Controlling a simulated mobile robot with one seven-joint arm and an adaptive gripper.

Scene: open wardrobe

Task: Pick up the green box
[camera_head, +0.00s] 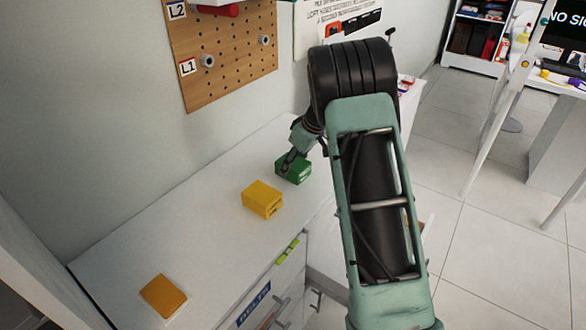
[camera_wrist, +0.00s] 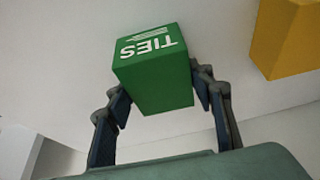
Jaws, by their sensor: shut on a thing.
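The green box (camera_head: 297,172) is at the far part of the white counter in the head view, close to the wall. In the wrist view the green box (camera_wrist: 155,75) shows the white word "TIES" on one face. My gripper (camera_wrist: 160,92) is shut on it, with one finger at each side. I cannot tell whether the box touches the counter or is slightly raised.
A yellow box (camera_head: 262,199) stands nearby on the counter (camera_head: 200,225); it also shows in the wrist view (camera_wrist: 287,38). An orange box (camera_head: 163,296) lies at the near left. A pegboard (camera_head: 220,50) hangs on the wall behind. Open drawers (camera_head: 330,250) are below the counter's right edge.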

